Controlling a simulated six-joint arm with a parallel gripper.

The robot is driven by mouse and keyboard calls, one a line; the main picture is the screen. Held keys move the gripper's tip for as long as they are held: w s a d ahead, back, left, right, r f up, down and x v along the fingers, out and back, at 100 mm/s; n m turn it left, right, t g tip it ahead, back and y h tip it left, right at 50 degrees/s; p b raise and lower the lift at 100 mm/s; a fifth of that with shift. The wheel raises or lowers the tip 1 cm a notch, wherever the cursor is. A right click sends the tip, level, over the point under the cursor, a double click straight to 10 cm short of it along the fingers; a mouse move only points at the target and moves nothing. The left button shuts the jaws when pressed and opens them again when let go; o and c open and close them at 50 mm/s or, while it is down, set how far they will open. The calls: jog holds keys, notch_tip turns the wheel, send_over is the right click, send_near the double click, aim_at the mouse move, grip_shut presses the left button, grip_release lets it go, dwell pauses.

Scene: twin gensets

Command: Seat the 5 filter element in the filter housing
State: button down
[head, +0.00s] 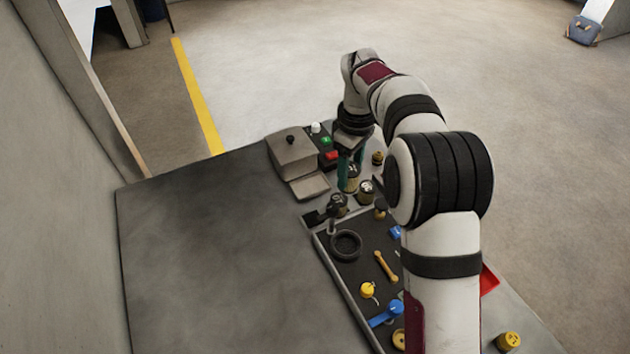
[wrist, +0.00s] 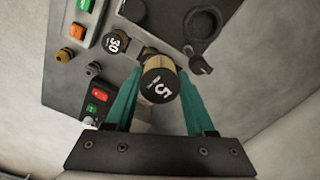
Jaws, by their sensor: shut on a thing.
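My gripper (head: 350,170) points down at the far end of the bench, its teal fingers closed around the 5 filter element (head: 351,184). In the wrist view my gripper (wrist: 160,84) has the element (wrist: 158,88) between its fingers, with its black end marked 5 facing the camera and its brass-coloured side behind. A similar element marked 30 (wrist: 115,42) stands beside it, apart from the fingers. Two similar dark-topped cylinders (head: 338,203) (head: 366,189) stand near my gripper in the head view. I cannot tell which part is the filter housing, or whether the held element touches anything beneath.
A beige box with a black knob (head: 295,152) stands left of my gripper, beside a panel with green and red switches (head: 331,154). The bench's left side (head: 220,260) is clear.

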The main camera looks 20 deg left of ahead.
jog(key=s+d+r+m, duration=0.3)
jog(key=d+m, duration=0.1)
jog(key=d, duration=0.3)
jog(key=s+d+r+m, duration=0.2)
jog(key=d+r+m, duration=0.1)
jog(key=d, duration=0.5)
jog(key=s+d+r+m, duration=0.3)
jog(key=d+r+m, duration=0.1)
jog(key=d, duration=0.3)
jog(key=shift+s+a+f+n, duration=0.15)
jog(key=shift+a+f+n, duration=2.3)
jog(key=shift+a+f, duration=0.6)
jog(key=shift+s+a+f+n, duration=0.2)
jog(key=shift+a+f+n, duration=2.4)
jog(key=shift+a, duration=0.8)
jog(key=shift+s+a+f+n, duration=0.15)
jog(key=shift+a+f+n, duration=2.2)
jog(key=shift+a+f, duration=0.75)
jog(key=shift+f, duration=1.25)
grip_release()
jog(key=shift+r, duration=0.1)
